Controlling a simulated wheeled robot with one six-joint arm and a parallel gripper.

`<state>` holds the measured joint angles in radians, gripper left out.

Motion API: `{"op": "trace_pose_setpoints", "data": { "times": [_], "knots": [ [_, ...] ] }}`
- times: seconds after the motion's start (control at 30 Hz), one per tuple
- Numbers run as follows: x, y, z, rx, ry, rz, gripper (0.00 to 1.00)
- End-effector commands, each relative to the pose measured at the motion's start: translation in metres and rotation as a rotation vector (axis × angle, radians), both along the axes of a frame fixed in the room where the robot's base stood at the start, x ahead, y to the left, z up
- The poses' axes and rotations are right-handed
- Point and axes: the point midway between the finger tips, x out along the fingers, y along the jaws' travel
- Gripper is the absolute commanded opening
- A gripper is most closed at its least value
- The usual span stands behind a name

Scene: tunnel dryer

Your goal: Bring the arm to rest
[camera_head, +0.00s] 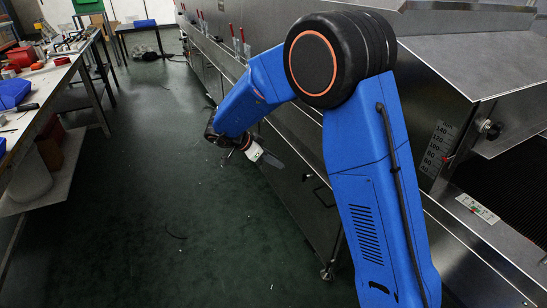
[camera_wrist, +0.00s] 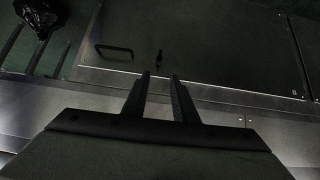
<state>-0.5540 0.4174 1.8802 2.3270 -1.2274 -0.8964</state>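My blue arm (camera_head: 372,190) is bent at its elbow joint in the head view, with the forearm reaching down and away beside the metal dryer (camera_head: 290,165). My gripper (camera_head: 275,162) hangs over the aisle side of the dryer, small and partly hard to make out there. In the wrist view, the two dark fingers of my gripper (camera_wrist: 161,76) stand apart with a gap between them. Nothing is held between them. Behind them are the dryer's dark panel and metal edge (camera_wrist: 215,92). I cannot tell the exact distance to the dryer.
A workbench (camera_head: 38,95) with tools, red and blue items and a lower shelf stands on the left. The green floor (camera_head: 150,200) between bench and dryer is mostly clear. A dark handle (camera_wrist: 114,47) sticks out from the panel. A black bag-like object (camera_wrist: 45,14) lies beyond.

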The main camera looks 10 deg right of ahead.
Motion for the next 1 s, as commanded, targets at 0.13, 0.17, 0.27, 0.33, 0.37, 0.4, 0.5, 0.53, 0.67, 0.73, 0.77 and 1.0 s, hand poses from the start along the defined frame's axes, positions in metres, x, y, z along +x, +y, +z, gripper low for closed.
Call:
{"op": "trace_pose_setpoints", "data": {
  "times": [0.13,0.17,0.27,0.33,0.37,0.4,0.5,0.53,0.67,0.73,0.77,1.0],
  "knots": [
    [0.011,-0.008,0.013,0.015,-0.055,0.030,0.26],
    [0.015,-0.011,0.019,0.023,-0.080,0.044,0.26],
    [0.034,-0.024,0.046,0.052,-0.185,0.113,0.26],
    [0.048,-0.033,0.071,0.076,-0.270,0.177,0.26],
    [0.053,-0.036,0.081,0.086,-0.304,0.208,0.26],
    [0.059,-0.039,0.095,0.102,-0.349,0.248,0.26],
    [0.069,-0.045,0.130,0.136,-0.446,0.351,0.26],
    [0.070,-0.047,0.140,0.147,-0.474,0.382,0.26],
    [0.069,-0.049,0.182,0.189,-0.566,0.523,0.26],
    [0.063,-0.049,0.202,0.211,-0.605,0.602,0.26],
    [0.059,-0.048,0.210,0.219,-0.617,0.635,0.26],
    [0.010,-0.042,0.256,0.281,-0.652,0.903,0.26]
  ]
}}
